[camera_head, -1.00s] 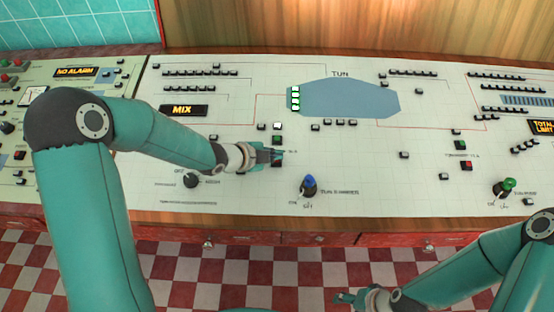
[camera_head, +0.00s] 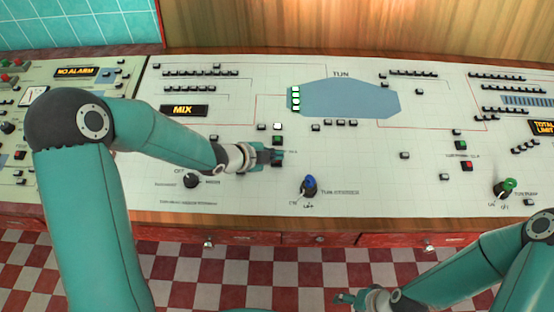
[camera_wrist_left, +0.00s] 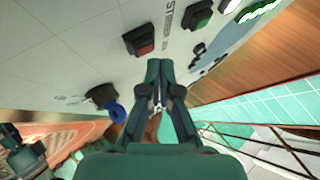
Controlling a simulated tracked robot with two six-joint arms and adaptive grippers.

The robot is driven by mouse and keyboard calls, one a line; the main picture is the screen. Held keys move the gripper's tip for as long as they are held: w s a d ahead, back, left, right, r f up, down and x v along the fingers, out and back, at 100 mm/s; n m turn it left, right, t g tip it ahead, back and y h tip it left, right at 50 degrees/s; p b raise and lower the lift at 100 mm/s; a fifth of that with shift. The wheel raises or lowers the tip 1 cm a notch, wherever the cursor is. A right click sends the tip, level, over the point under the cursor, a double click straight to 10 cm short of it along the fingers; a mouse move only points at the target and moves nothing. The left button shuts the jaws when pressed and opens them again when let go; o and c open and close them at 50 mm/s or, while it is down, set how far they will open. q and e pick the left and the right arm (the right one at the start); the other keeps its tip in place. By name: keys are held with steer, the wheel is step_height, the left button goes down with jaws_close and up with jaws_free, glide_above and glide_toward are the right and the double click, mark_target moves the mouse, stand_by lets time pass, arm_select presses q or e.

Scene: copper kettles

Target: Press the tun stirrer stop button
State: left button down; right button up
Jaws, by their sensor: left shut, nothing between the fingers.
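The red stop button (camera_wrist_left: 140,40) sits in a black square housing on the pale panel in the left wrist view, beside printed lettering that reads "STIRRER". A green button (camera_wrist_left: 198,14) in a similar housing is on the other side of that lettering; it also shows in the head view (camera_head: 277,140). My left gripper (camera_head: 278,156) is shut and empty, over the panel just below the green button, and covers most of the red one. In the left wrist view its fingertips (camera_wrist_left: 160,68) point toward the red button, and I cannot tell whether they touch it. My right gripper (camera_head: 346,298) is low, in front of the panel.
A blue-topped knob (camera_head: 310,184) stands right of and below my left gripper; a dark knob (camera_head: 191,180) is to its left. Another red button (camera_head: 466,165) and a green-topped knob (camera_head: 507,186) are farther right.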

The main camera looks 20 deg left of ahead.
arm_select(q)
steer(key=shift+f+b, duration=0.35)
steer(key=shift+w+f+b, duration=0.1)
steer(key=shift+f+b, duration=0.25)
steer(key=shift+b, duration=0.05)
stand_by(0.5)
steer(key=shift+r, duration=0.15)
steer(key=shift+r+p, duration=0.45)
steer(key=shift+r, duration=0.2)
steer(key=r+p, duration=0.1)
steer(key=r, duration=0.1)
steer(key=s+r+p, duration=0.1)
steer(key=r+p, duration=0.1)
steer(key=r, duration=0.1)
steer(key=shift+s+d, duration=0.15)
stand_by(0.4)
stand_by(0.6)
